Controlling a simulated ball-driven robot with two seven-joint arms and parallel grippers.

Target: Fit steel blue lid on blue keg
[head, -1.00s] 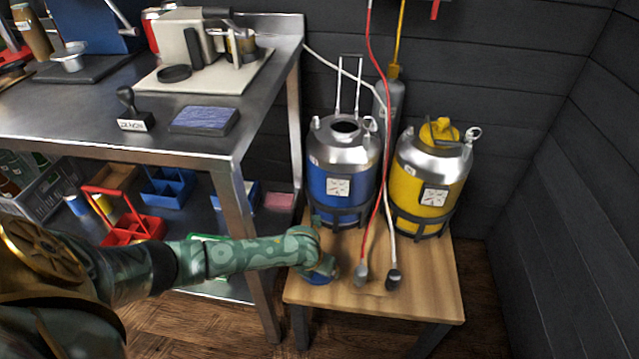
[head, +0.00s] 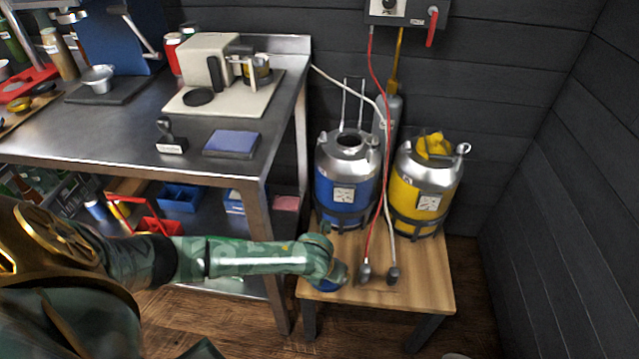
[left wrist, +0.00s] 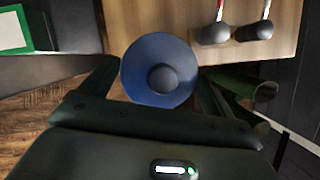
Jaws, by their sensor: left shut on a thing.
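The blue keg (head: 336,190) stands upright at the back left of the small wooden table, its steel top open with a dark round mouth. The steel blue lid (left wrist: 160,70) is a round blue disc with a dark grey knob, between my left fingers in the left wrist view. In the head view only a blue part of the lid (head: 327,287) shows below my left gripper (head: 335,274), in front of the keg near the table's front left edge. My left gripper is shut on the lid. The lid's underside is hidden. My right gripper is not in view.
A yellow keg (head: 415,190) with a yellow top stands right of the blue one. Red and white hoses hang before the kegs, their dark ends (head: 393,274) on the wooden table (head: 425,270). A steel bench (head: 105,130) stands left. Dark walls close the back and right.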

